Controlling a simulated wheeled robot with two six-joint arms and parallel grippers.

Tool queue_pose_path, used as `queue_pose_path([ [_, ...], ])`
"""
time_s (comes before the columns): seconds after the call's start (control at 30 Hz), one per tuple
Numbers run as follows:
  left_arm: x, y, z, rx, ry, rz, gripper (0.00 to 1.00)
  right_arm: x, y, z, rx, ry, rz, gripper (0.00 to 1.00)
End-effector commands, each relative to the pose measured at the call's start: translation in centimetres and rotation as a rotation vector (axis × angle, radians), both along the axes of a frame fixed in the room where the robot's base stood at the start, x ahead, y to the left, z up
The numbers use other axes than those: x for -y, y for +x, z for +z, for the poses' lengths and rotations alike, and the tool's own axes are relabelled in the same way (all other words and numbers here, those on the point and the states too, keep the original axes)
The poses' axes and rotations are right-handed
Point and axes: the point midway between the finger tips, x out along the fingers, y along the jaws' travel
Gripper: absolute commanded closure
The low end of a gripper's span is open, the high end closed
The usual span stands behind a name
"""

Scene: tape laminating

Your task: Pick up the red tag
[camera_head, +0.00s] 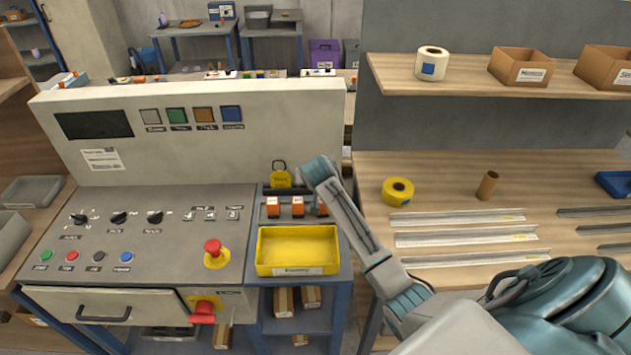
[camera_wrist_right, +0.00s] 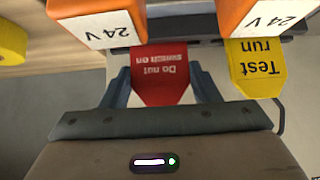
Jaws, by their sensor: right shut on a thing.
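The red tag (camera_wrist_right: 160,78), with upside-down "Do not switch on" lettering, shows in the right wrist view. My right gripper (camera_wrist_right: 162,90) is shut on it, one finger at each side edge. In the head view my right arm reaches over the right end of the small rack beside the machine panel, and it hides the red tag and most of the gripper. A yellow "Test run" tag (camera_wrist_right: 257,68) is beside the red tag; it also shows in the head view (camera_head: 281,179). My left gripper is not in view.
Orange 24 V blocks (camera_wrist_right: 97,22) stand close to the held tag; they show in the head view (camera_head: 298,207) above a yellow tray (camera_head: 297,232). A red emergency button (camera_head: 213,249) is to the left. A yellow tape roll (camera_head: 398,191) and metal strips lie on the right bench.

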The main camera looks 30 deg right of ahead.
Motion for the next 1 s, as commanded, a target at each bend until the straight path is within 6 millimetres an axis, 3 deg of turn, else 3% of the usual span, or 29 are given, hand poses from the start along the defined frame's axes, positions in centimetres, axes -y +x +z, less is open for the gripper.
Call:
queue_pose_path([
  [0.27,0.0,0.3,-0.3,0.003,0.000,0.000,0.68,0.0,0.1,0.6,0.001,0.000,-0.001,0.66],
  [0.7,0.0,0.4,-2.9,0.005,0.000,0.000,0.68,0.0,0.1,8.5,0.005,0.000,-0.001,0.66],
  [1.0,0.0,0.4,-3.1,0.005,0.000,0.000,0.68,0.0,0.0,10.0,-0.001,0.000,-0.001,0.66],
])
